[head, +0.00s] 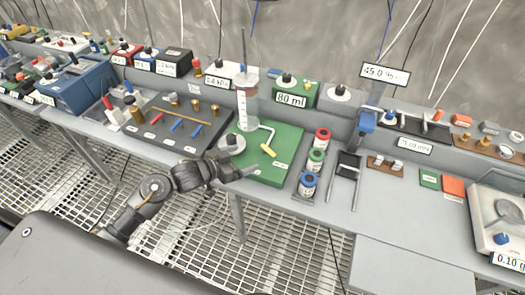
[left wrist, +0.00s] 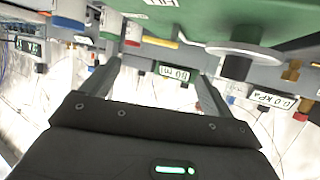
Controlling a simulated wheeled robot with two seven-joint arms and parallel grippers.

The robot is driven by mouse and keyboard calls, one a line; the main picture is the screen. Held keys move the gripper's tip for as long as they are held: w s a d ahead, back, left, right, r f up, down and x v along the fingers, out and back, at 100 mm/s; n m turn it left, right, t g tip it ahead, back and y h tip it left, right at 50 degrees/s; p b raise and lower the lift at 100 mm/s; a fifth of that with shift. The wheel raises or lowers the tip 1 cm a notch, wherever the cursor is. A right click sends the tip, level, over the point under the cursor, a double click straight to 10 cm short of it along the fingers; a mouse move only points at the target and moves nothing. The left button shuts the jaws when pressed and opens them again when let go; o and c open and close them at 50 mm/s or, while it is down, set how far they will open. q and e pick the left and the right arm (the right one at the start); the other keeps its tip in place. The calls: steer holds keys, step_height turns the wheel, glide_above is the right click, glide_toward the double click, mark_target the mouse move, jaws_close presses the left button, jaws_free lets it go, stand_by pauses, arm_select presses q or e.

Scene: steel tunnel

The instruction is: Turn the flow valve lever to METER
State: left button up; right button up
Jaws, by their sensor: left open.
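A green board (head: 286,166) lies on the bench and carries a clear upright cylinder (head: 247,105) and a bent white tube (head: 268,128). A short yellow lever-like handle (head: 267,150) sits at the tube's lower end; I take it for the flow valve lever. Small labels on the board are too small to read. My left gripper (head: 252,172) is open and empty at the board's front left edge, apart from the yellow handle. In the left wrist view its two fingers (left wrist: 158,85) stand wide apart, with a yellow bar (left wrist: 160,42) beyond them. My right gripper is not in view.
A grey round disc with a knob (head: 231,144) is close behind my left gripper; it also shows in the left wrist view (left wrist: 235,52). Red, green and blue-capped jars (head: 316,160) stand right of the board. A dark tool tray (head: 160,137) lies to the left.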

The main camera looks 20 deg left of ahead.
mark_target(268, 149)
arm_select(q)
steer(key=p+x, duration=0.1)
steer(key=x, duration=0.7)
steer(key=shift+w+d+f, duration=0.1)
steer(key=shift+w+d, duration=0.1)
steer(key=shift+w, duration=0.1)
steer(key=shift+x, duration=0.8)
steer(key=shift+f, duration=0.1)
